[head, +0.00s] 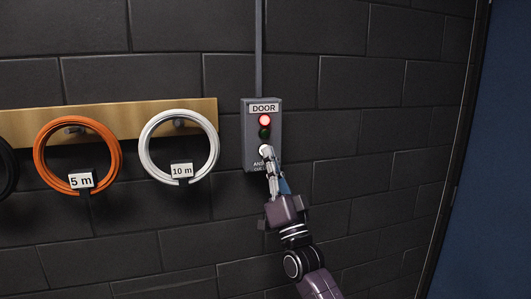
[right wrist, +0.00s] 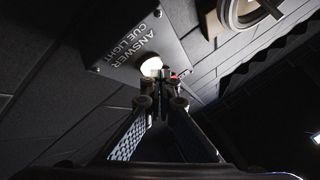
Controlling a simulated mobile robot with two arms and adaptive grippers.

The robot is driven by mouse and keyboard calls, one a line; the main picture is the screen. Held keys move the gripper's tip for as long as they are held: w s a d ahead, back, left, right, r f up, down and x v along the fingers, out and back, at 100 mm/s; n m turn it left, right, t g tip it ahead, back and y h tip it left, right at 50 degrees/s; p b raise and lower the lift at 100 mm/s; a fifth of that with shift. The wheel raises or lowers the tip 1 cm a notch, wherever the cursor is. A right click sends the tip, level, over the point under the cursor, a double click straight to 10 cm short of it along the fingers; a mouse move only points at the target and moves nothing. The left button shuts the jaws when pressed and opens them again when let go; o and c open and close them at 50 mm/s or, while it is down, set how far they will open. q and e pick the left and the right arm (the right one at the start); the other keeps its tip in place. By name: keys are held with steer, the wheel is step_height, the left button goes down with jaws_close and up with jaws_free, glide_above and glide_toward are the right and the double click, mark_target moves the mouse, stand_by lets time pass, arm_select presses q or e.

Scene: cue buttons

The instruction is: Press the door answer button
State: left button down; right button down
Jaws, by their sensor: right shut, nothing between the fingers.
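A grey box labelled DOOR (head: 249,133) is fixed on the dark block wall, with a lit red lamp (head: 265,119) above a dark green lamp (head: 264,132). Below them is the pale answer button (head: 265,150). My right gripper (head: 268,157) is shut and empty, its fingertips at the button and partly covering it. In the right wrist view, the lit button (right wrist: 151,66) shows just beyond the fingertips (right wrist: 158,88), beside the words ANSWER CUE LIGHT. I cannot tell whether they touch. My left gripper is not in view.
A wooden board (head: 110,112) left of the box carries an orange cable coil tagged 5 m (head: 38,150), a white coil tagged 10 m (head: 146,143) and a black coil at the edge. A conduit (head: 258,50) runs up from the box. A blue panel (head: 500,190) stands at right.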

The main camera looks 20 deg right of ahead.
steer(key=shift+w, duration=0.15)
steer(key=shift+s, duration=0.2)
stand_by(0.3)
steer(key=shift+s+p, duration=0.4)
steer(key=shift+s, duration=0.25)
steer(key=s+p, duration=0.2)
steer(key=s, duration=0.3)
stand_by(0.6)
